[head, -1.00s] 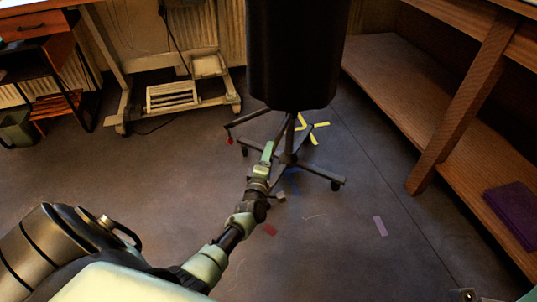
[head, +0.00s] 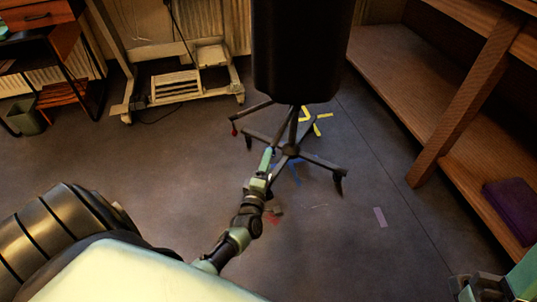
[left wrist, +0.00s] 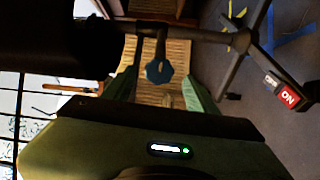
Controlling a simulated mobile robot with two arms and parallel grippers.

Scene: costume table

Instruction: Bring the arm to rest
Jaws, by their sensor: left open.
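My left arm reaches forward over the floor in the head view. Its gripper (head: 267,162) points away toward the wheeled base of the black chair or stand (head: 290,150). In the left wrist view the two green fingers of this gripper (left wrist: 162,90) stand apart with nothing held between them. A blue knob-like part (left wrist: 160,72) shows beyond the fingers. A grey and green part of my right arm (head: 490,286) shows at the lower right corner of the head view; its gripper cannot be made out.
A black upright body (head: 303,50) stands above the wheeled base. A wooden shelf (head: 400,80) with a purple item (head: 512,208) runs along the right. A pale wheeled frame (head: 180,88) and a bin (head: 27,118) are at the back left. Open floor (head: 400,250) lies between.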

